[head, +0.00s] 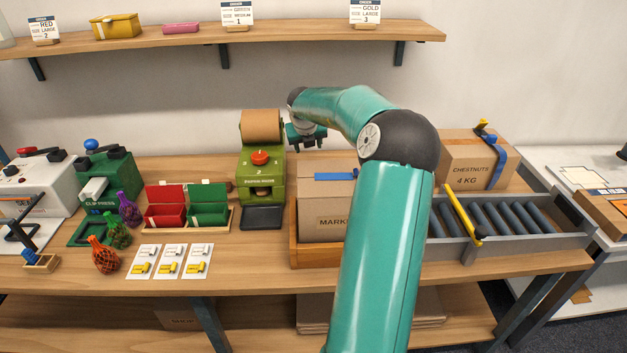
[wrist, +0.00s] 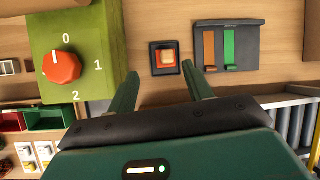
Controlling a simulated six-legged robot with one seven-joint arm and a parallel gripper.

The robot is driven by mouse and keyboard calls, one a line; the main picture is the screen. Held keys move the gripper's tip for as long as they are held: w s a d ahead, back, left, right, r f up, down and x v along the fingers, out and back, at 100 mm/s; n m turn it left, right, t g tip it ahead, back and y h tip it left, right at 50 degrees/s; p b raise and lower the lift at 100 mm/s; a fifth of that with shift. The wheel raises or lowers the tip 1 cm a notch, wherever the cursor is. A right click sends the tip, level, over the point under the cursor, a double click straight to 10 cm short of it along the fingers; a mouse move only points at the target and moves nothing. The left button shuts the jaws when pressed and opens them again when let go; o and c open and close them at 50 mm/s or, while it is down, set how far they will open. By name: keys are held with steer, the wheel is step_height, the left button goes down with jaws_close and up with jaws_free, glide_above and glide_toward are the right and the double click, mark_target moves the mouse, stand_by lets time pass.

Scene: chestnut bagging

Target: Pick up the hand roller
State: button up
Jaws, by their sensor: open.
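My gripper (head: 306,137) hangs over the back of the bench, between the green paper machine (head: 262,170) and the "MARK" carton (head: 325,205). In the wrist view my gripper (wrist: 163,74) is open, with nothing between its two fingers. Beyond the fingertips is a small dark square holder (wrist: 164,70) with an orange-brown piece (wrist: 167,57) in it. To its right is a dark panel (wrist: 245,57) with a brown and a green strip. I cannot tell which thing is the hand roller. My arm hides part of the bench in the head view.
The machine's red dial (wrist: 53,67) is close on the left. The "CHESTNUTS" carton (head: 470,165) and a grey roller conveyor (head: 540,240) with a yellow bar (head: 462,213) are on the right. A shelf (head: 300,33) runs above. Red (head: 166,215) and green (head: 209,213) bins stand left.

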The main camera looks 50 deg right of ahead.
steer(key=shift+m+y, duration=0.8)
steer(key=shift+m, duration=0.1)
steer(key=d+f, duration=0.1)
steer(key=f, duration=0.2)
steer(key=d+f, duration=0.1)
steer(key=f, duration=0.2)
steer(key=d+f, duration=0.1)
steer(key=f, duration=0.2)
steer(key=shift+s+d+f, duration=0.1)
steer(key=shift+d+f, duration=0.05)
steer(key=shift+f, duration=0.15)
steer(key=x, duration=0.5)
steer(key=shift+d+f, duration=0.1)
steer(key=shift+f, duration=0.3)
jaws_close()
